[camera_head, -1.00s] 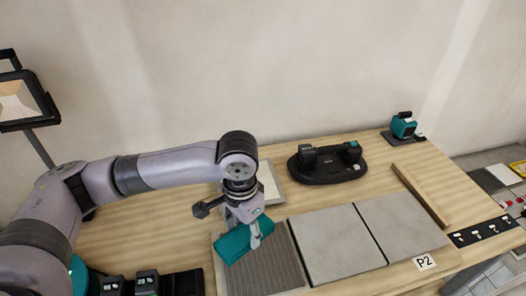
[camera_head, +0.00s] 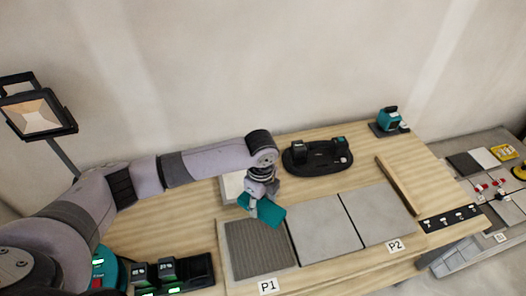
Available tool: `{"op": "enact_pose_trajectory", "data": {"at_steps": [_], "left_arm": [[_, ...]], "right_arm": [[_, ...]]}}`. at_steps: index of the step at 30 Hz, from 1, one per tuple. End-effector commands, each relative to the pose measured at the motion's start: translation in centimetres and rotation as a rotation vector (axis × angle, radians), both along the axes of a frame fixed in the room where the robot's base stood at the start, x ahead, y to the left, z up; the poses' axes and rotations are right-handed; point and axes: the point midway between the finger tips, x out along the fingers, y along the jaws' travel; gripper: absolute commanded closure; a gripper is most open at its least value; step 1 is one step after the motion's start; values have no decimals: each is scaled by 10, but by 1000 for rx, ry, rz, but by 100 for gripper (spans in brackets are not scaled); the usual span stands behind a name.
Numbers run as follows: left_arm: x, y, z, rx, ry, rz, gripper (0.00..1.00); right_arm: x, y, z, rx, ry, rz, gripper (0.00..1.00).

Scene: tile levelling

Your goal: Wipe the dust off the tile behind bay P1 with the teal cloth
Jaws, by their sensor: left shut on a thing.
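My left gripper (camera_head: 252,207) is shut on the teal cloth (camera_head: 270,212). The cloth hangs over the back edge where the dark ridged bed (camera_head: 258,250) meets the first grey tile (camera_head: 323,228). I cannot tell whether the cloth touches the surface. The P1 label (camera_head: 268,287) lies in front of the ridged bed. A pale tile (camera_head: 232,186) lies behind that bed, partly hidden by my left arm and gripper. I cannot make out dust on it. My right gripper is not in view.
A second grey tile (camera_head: 379,213) lies behind the P2 label (camera_head: 395,246). A black tray (camera_head: 317,161) with dark devices and a teal tool (camera_head: 389,119) stand at the back. A wooden strip (camera_head: 397,184) lies right of the tiles. A charger (camera_head: 170,274) is at front left.

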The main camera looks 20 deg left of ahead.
Motion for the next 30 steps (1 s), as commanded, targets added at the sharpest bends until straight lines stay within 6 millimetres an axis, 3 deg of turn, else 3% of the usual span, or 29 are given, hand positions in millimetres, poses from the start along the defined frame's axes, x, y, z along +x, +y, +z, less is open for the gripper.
{"op": "enact_pose_trajectory", "data": {"at_steps": [1,8,15,30], "left_arm": [[1,-1,7,0,2,-63,73],[3,-1,4,-2,2,-346,73],[4,-1,0,-2,1,-515,73],[3,-1,-3,-3,-1,-673,73]], "right_arm": [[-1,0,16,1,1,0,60],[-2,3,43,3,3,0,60],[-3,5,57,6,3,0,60],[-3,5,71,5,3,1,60]]}}
